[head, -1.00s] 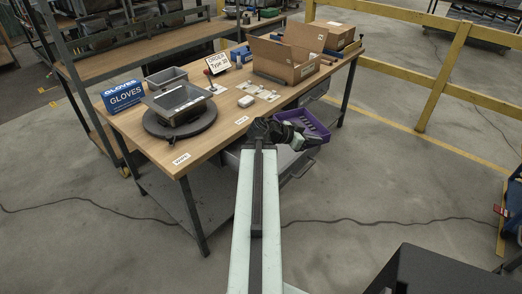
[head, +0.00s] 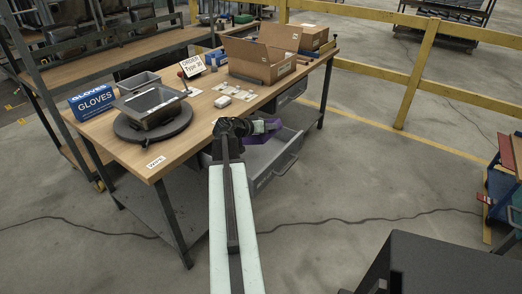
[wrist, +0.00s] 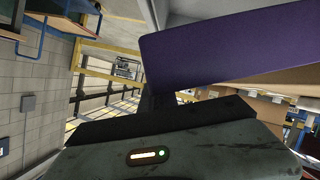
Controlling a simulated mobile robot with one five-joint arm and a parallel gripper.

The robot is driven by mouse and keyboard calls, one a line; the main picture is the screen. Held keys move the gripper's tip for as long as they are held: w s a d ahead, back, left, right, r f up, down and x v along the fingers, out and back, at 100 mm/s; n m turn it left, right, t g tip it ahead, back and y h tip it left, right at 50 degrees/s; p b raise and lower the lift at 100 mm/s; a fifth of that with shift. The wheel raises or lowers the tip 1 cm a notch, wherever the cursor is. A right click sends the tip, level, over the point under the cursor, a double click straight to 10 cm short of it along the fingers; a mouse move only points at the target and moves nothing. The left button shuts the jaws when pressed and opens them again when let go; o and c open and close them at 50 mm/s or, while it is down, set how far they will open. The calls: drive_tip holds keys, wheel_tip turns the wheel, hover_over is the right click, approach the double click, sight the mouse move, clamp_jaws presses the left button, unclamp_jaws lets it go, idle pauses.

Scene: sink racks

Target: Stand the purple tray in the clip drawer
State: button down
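The purple tray (head: 266,127) is at the end of my arm in the head view, seen nearly edge-on and partly hidden by the wrist. In the wrist view the purple tray (wrist: 225,48) fills the upper right as a flat, tilted purple face. My gripper (head: 250,128) is shut on the tray's edge; in the wrist view its dark fingers (wrist: 150,108) meet the tray, with the contact mostly hidden. A grey drawer (head: 285,160) stands pulled out under the table's front edge, just below and beyond the tray. Its clips cannot be made out.
The wooden table (head: 200,107) carries a black turntable with a grey bin (head: 150,106), a blue gloves box (head: 92,102), an order sign (head: 192,67) and an open cardboard box (head: 262,62). Another drawer (head: 291,93) is farther right.

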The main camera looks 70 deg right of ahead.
sight(257, 142)
wheel_tip(257, 142, down, 8)
drive_tip(key=b, duration=0.6)
drive_tip(key=c, duration=1.6)
unclamp_jaws()
drive_tip(key=shift+r, duration=0.15)
drive_tip(key=shift+c, duration=0.2)
drive_tip(key=p+v, duration=0.5)
drive_tip(key=v, duration=0.6)
drive_tip(key=shift+r, duration=0.2)
drive_tip(key=shift+w+a+r, duration=0.1)
drive_tip(key=shift+w+a, duration=0.1)
drive_tip(key=shift+a, duration=0.25)
